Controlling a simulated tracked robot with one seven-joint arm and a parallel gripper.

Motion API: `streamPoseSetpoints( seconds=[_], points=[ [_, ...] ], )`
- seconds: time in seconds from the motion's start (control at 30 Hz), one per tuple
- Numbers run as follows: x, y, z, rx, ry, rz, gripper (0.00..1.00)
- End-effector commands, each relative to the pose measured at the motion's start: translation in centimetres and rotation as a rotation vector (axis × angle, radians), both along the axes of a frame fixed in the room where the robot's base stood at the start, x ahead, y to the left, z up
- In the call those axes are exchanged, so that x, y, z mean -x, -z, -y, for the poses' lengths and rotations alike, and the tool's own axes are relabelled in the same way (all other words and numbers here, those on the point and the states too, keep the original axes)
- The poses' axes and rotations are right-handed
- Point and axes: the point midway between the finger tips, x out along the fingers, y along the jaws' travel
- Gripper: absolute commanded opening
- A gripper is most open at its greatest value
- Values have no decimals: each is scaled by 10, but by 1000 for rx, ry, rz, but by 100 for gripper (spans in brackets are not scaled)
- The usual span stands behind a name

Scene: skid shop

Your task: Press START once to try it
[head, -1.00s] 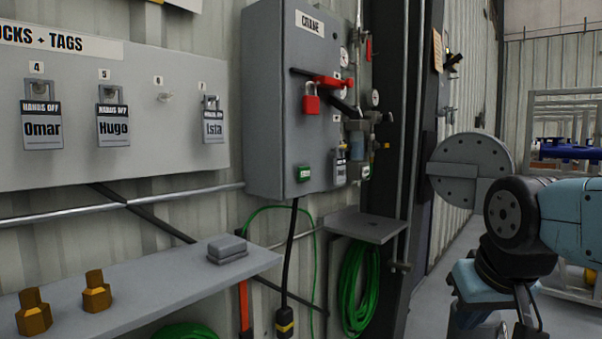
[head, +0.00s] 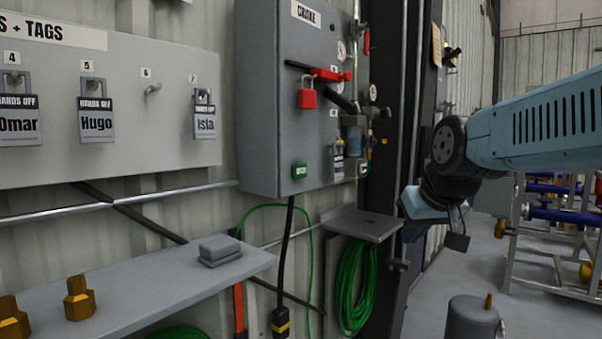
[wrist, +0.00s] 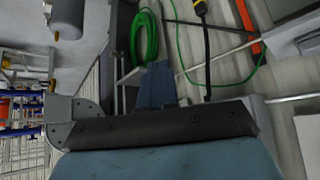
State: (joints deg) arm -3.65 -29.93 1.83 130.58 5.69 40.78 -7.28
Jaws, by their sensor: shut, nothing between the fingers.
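The grey CRANE box (head: 262,110) is on the wall. A small green block with light lettering (head: 299,171), which appears to be the START button, is low on its front. A red padlock (head: 307,98) hangs from the red handle (head: 327,75) above. My gripper (head: 412,214) is right of the box, apart from it, beside the small grey shelf. In the wrist view its blue fingers (wrist: 157,84) are together and empty. The green block cannot be made out in the wrist view.
The small grey shelf (head: 362,223) juts out below the box, with a green hose coil (head: 355,285) under it. A long shelf (head: 150,285) bears brass fittings (head: 78,298). The lock board (head: 110,105) is at left. A grey cylinder (head: 472,318) stands at lower right.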

Motion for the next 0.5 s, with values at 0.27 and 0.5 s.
streamPoseSetpoints(
  seconds=[0.27, 0.5],
  points=[
    [-113, -53, -69, -32, -139, 163, 0],
    [-165, -75, -108, -56, -197, 250, 0]
  ],
)
